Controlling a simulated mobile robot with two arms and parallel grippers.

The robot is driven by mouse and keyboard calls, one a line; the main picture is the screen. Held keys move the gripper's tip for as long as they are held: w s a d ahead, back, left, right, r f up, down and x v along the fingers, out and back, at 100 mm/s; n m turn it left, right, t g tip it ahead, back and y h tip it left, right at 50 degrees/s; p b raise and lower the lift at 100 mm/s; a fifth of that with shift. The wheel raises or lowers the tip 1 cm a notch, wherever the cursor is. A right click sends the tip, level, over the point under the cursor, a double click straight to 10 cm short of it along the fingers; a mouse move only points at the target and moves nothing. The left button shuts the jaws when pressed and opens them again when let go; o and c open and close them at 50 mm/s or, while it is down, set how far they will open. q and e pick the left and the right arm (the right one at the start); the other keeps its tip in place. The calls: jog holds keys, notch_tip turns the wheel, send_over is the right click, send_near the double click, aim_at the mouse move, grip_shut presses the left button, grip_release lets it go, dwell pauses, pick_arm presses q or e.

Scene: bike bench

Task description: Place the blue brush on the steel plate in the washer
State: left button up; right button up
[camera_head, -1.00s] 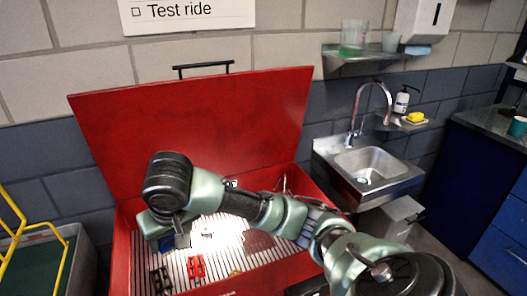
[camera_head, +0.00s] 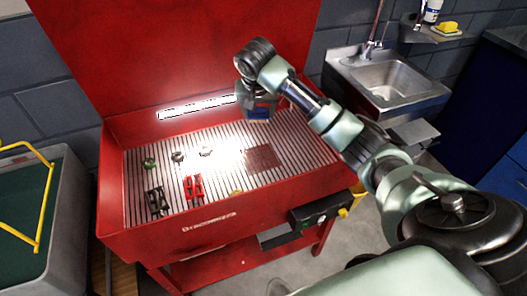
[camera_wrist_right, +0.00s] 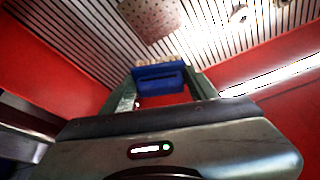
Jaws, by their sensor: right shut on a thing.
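My right gripper (camera_head: 259,112) is shut on the blue brush (camera_wrist_right: 160,76) and holds it above the back right part of the red parts washer (camera_head: 115,185). The brush lies across between the two fingers in the right wrist view; in the head view only a small blue part shows. The steel plate (camera_head: 264,158) is a brownish, speckled square lying flat on the washer's slatted grate, with nothing on it. In the right wrist view the plate (camera_wrist_right: 150,18) is at the top, apart from the brush. My left gripper is not in view.
On the grate's left lie a black part (camera_head: 156,203), a red part (camera_head: 193,187) and several small round parts. A yellow piece (camera_head: 236,191) lies near the front. A bright lamp (camera_head: 197,106) runs along the back wall. A sink (camera_head: 385,82) stands to the right.

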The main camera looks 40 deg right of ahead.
notch_tip(320, 180, down, 12)
jog(key=shift+f, duration=2.75)
jog(key=shift+f, duration=0.1)
jog(key=o, duration=1.4)
jog(key=shift+c, duration=0.2)
jog(key=shift+r, duration=0.2)
jog(key=v, duration=1.2)
jog(key=shift+p, duration=0.35)
